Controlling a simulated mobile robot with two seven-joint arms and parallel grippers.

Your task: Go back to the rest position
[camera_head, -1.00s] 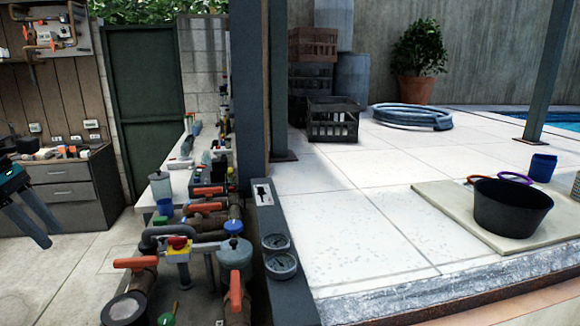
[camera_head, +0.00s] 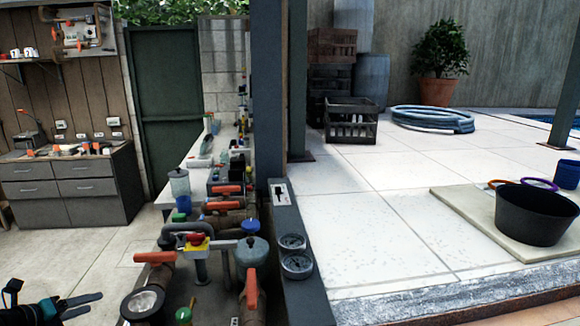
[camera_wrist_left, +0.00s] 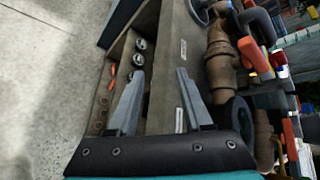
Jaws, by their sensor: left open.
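My left gripper (camera_head: 84,305) is low at the bottom left of the head view, pointing right, with its two grey fingers apart. In the left wrist view its open fingers (camera_wrist_left: 157,100) show nothing between them; behind them are a brown box-like surface and a compartment holding small parts. The gripper is left of the pipework with the orange-red valve handles (camera_head: 155,257) and seems apart from it. My right gripper does not show.
A pipe assembly with gauges (camera_head: 297,264) stands close in the lower middle. A drawer cabinet (camera_head: 75,188) is at the left. A black tub (camera_head: 533,215) stands on a pale slab at the right. Bare floor (camera_head: 95,255) lies between cabinet and pipes.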

